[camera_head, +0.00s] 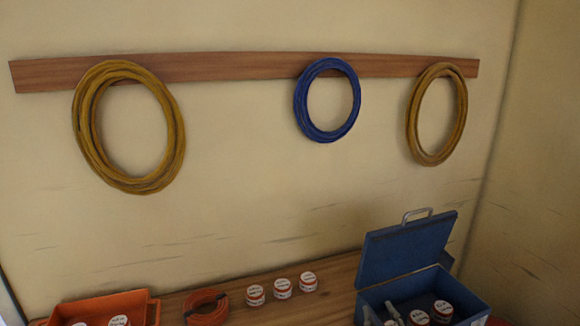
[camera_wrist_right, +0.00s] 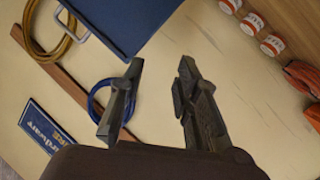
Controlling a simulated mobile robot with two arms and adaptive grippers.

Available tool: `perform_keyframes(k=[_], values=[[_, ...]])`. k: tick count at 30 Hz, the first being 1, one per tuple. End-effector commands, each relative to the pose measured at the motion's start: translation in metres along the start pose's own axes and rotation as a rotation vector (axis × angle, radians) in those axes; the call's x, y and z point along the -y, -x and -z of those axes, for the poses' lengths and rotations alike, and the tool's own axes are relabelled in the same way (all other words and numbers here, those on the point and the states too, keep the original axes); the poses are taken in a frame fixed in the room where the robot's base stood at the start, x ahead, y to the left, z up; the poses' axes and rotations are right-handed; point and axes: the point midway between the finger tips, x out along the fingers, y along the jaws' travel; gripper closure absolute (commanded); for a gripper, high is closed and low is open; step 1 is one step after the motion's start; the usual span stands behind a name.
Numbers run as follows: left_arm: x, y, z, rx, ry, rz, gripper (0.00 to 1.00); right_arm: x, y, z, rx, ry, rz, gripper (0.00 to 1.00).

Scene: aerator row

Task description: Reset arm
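My right gripper (camera_wrist_right: 161,64) shows in the right wrist view. Its two dark fingers stand apart with nothing held between them. Behind it, the blue hose coil (camera_wrist_right: 95,101) on the wall is partly covered by the left finger. No gripper can be made out in the head view, and my left gripper is in neither view.
A wooden rail (camera_head: 240,66) carries two yellow coils (camera_head: 174,120) (camera_head: 459,120) and a blue coil (camera_head: 299,100). Below, a wooden bench (camera_head: 335,290) holds an open blue toolbox (camera_head: 405,250), several white-and-red jars (camera_head: 282,288), an orange coil (camera_head: 206,306) and an orange bin (camera_head: 105,305).

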Motion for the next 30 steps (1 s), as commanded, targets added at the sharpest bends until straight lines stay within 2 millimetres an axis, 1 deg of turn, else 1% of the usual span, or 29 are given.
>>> perform_keyframes(k=[1, 2, 3, 5, 6, 9, 11, 12, 14, 15, 21, 22, 24, 29, 30], values=[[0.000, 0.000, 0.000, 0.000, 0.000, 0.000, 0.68, 0.010, 0.022, -0.030, 0.118, -0.060, 0.017, 0.70], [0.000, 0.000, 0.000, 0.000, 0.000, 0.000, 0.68, 0.015, 0.036, -0.047, 0.190, -0.088, 0.027, 0.70], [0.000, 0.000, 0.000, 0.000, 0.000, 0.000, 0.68, 0.021, 0.054, -0.068, 0.283, -0.119, 0.046, 0.70], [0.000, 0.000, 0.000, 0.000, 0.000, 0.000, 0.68, 0.032, 0.084, -0.097, 0.414, -0.161, 0.080, 0.70], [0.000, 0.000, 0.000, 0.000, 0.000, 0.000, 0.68, 0.038, 0.103, -0.112, 0.491, -0.182, 0.105, 0.70], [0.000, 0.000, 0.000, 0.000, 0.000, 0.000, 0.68, 0.051, 0.146, -0.141, 0.645, -0.218, 0.166, 0.70], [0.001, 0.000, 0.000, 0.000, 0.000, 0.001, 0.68, 0.058, 0.168, -0.153, 0.718, -0.234, 0.201, 0.70], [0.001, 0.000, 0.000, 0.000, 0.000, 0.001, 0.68, 0.062, 0.182, -0.159, 0.762, -0.243, 0.223, 0.70], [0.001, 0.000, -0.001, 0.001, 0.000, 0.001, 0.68, 0.067, 0.203, -0.167, 0.824, -0.256, 0.256, 0.70], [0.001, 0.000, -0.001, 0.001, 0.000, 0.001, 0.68, 0.071, 0.217, -0.172, 0.862, -0.263, 0.279, 0.70], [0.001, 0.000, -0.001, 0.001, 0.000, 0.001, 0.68, 0.084, 0.280, -0.186, 1.025, -0.295, 0.390, 0.70], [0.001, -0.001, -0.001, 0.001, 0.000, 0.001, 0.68, 0.087, 0.287, -0.189, 1.046, -0.297, 0.405, 0.70], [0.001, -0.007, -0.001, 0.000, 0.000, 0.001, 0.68, 0.098, 0.274, -0.209, 1.044, -0.290, 0.402, 0.70], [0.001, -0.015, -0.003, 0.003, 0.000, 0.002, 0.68, 0.120, 0.259, -0.246, 1.056, -0.287, 0.406, 0.70], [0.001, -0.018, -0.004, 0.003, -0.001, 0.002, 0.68, 0.126, 0.255, -0.257, 1.059, -0.286, 0.407, 0.70]])
